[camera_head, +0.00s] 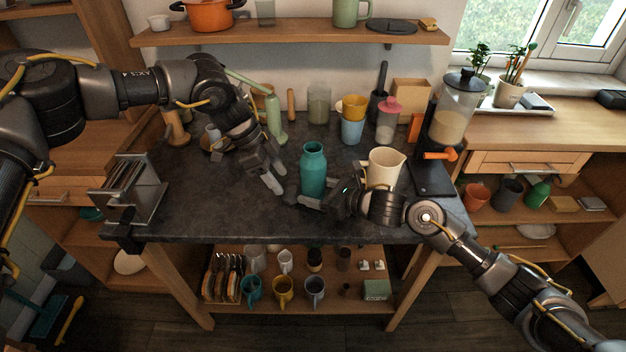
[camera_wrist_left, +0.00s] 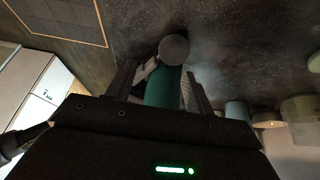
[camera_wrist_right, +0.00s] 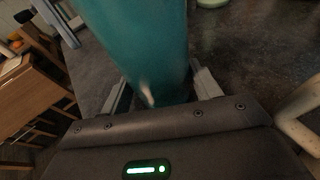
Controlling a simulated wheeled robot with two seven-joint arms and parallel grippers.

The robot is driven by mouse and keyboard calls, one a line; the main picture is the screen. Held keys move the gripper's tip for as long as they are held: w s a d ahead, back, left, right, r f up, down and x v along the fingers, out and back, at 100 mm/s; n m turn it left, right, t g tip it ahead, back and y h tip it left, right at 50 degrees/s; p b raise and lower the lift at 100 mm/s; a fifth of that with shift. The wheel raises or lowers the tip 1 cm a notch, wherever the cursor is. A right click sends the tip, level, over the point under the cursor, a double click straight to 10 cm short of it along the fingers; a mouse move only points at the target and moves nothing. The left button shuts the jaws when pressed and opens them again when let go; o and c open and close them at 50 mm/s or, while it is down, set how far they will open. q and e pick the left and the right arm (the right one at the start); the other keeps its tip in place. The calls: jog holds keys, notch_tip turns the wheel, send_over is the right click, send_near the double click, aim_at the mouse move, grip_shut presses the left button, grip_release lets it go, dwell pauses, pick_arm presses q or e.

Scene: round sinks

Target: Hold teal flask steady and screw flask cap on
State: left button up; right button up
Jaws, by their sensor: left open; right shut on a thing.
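The teal flask (camera_head: 313,172) stands upright near the middle of the dark counter. My right gripper (camera_head: 300,196) is shut around its lower part, and the teal body (camera_wrist_right: 140,50) fills the upper middle of the right wrist view. My left gripper (camera_head: 276,177) is open, just left of the flask and angled down toward the counter. In the left wrist view the teal body (camera_wrist_left: 163,87) shows between its fingers, with a round grey disc (camera_wrist_left: 174,49) at its end. I cannot tell whether this disc is the flask cap.
A cream pitcher (camera_head: 384,168) stands close right of the flask, and a blender (camera_head: 455,110) beyond it. A metal rack (camera_head: 128,190) stands at the counter's left edge. Cups (camera_head: 353,130) and a pale green item (camera_head: 274,118) stand behind. The front counter strip is clear.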

aim_at(291, 192)
pick_arm(q)
jog(key=shift+t, duration=0.3)
jog(key=shift+w+d+f, duration=0.25)
jog(key=shift+d+f, duration=0.1)
jog(key=shift+f, duration=0.55)
jog(key=shift+w+d+f, duration=0.25)
jog(key=shift+d+f, duration=0.05)
jog(key=shift+f, duration=0.6)
jog(key=shift+w+d+f, duration=0.25)
jog(key=shift+d+f, duration=0.1)
jog(key=shift+f, duration=0.55)
jog(key=shift+r, duration=0.1)
jog(key=c, duration=0.8)
jog(key=shift+r, duration=2.4)
